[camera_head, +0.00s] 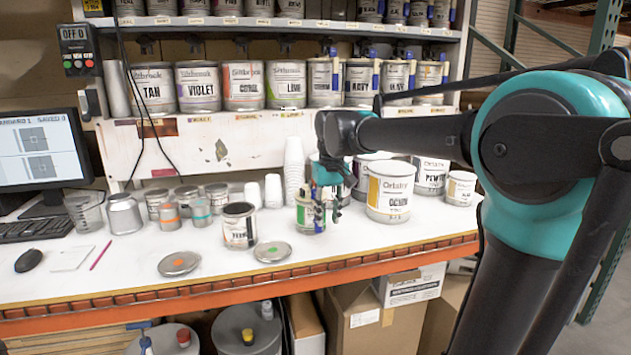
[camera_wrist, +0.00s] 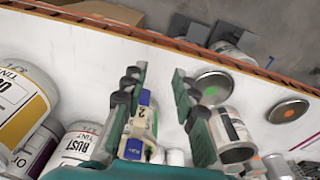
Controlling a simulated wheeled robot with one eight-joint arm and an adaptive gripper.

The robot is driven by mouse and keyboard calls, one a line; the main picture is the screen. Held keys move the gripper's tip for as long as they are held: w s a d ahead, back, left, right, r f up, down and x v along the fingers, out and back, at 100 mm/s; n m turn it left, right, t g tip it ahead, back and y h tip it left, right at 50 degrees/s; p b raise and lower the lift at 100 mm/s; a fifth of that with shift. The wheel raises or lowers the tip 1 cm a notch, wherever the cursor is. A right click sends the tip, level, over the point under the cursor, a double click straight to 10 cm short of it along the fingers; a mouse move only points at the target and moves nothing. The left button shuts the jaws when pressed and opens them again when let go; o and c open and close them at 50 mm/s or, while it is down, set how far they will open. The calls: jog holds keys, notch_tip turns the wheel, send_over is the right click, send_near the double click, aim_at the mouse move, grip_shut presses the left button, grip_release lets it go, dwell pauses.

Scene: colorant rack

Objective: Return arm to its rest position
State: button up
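My arm reaches in from the right in the head view, with my gripper (camera_head: 326,212) low over the white counter (camera_head: 130,285). In the wrist view my gripper (camera_wrist: 160,75) has its two dark fingers spread apart. A small cream container with blue marks (camera_wrist: 145,122) shows in the gap, close to the left finger and clear of the right one. In the head view a small green-labelled container (camera_head: 306,214) stands just left of the fingers, partly hidden by them. I cannot tell whether a finger touches it.
An open can (camera_head: 239,226) and two lids (camera_head: 180,264) (camera_head: 272,252) lie left of my gripper. A shelf (camera_head: 225,145) with several paint cans rises behind. The counter's front strip is mostly clear.

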jog(key=s+d+f+m+t, duration=0.1)
jog(key=s+d+f+m, duration=0.1)
jog(key=s+d+f, duration=0.6)
jog(key=s+d+f+m+t, duration=0.2)
jog(key=s+d+f, duration=0.5)
jog(key=f, duration=0.9)
jog(key=s, duration=0.3)
jog(key=shift+s+d+f, duration=0.15)
jog(key=shift+d, duration=0.25)
